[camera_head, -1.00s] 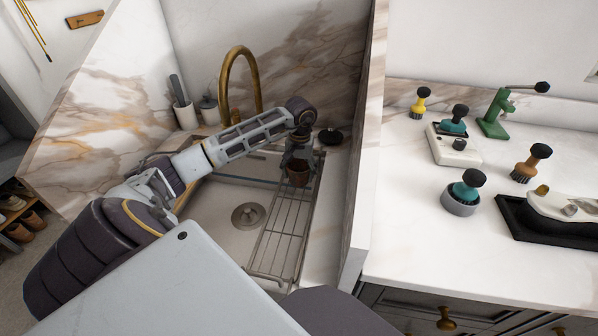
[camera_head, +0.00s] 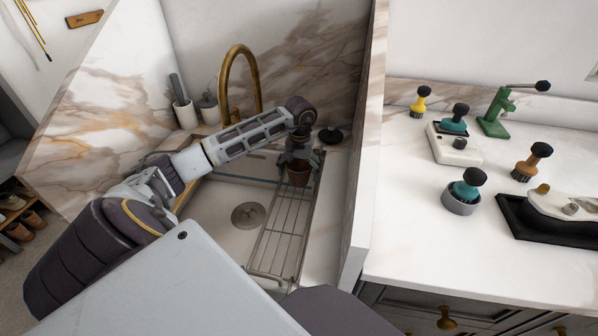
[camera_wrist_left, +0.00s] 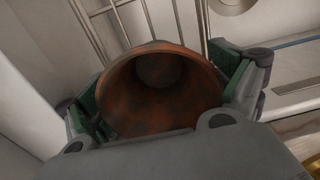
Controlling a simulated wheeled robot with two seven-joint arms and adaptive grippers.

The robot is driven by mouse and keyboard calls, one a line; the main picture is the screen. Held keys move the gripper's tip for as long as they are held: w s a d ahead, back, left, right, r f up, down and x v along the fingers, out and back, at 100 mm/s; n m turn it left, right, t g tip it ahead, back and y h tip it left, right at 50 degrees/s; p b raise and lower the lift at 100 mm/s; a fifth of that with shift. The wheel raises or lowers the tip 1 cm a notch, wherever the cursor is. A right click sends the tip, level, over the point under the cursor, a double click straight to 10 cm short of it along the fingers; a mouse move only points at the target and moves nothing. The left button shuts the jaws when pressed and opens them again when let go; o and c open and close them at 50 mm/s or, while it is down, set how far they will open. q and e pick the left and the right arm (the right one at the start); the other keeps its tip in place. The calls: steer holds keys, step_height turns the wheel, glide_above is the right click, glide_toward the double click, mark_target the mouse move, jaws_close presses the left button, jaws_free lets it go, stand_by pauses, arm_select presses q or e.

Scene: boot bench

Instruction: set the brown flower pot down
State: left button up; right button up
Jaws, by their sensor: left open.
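The brown flower pot (camera_head: 298,174) stands upright on the wire rack (camera_head: 283,226) at the sink's right side, near its far end. In the left wrist view I look into the open mouth of the pot (camera_wrist_left: 160,92). My left gripper (camera_head: 299,160) is above and around the pot, with a green-padded finger on each side of it in the wrist view (camera_wrist_left: 160,100). The fingers are open. Whether a pad still touches the pot I cannot tell. My right gripper is not in view.
A brass faucet (camera_head: 240,80) rises behind the sink, with a dark round item (camera_head: 331,135) on the ledge nearby. A marble-edged partition (camera_head: 365,170) separates the sink from the white counter (camera_head: 420,240) holding several brushes. The rack's near part is clear.

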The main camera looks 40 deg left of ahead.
arm_select(q)
steer(key=shift+r, duration=0.1)
steer(key=shift+r+p, duration=0.4)
steer(key=shift+r, duration=0.1)
step_height(320, 180, up, 4)
steer(key=shift+r, duration=0.2)
step_height(320, 180, up, 7)
steer(key=p, duration=0.1)
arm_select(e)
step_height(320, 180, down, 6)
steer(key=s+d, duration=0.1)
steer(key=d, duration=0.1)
arm_select(q)
steer(key=shift+d, duration=0.1)
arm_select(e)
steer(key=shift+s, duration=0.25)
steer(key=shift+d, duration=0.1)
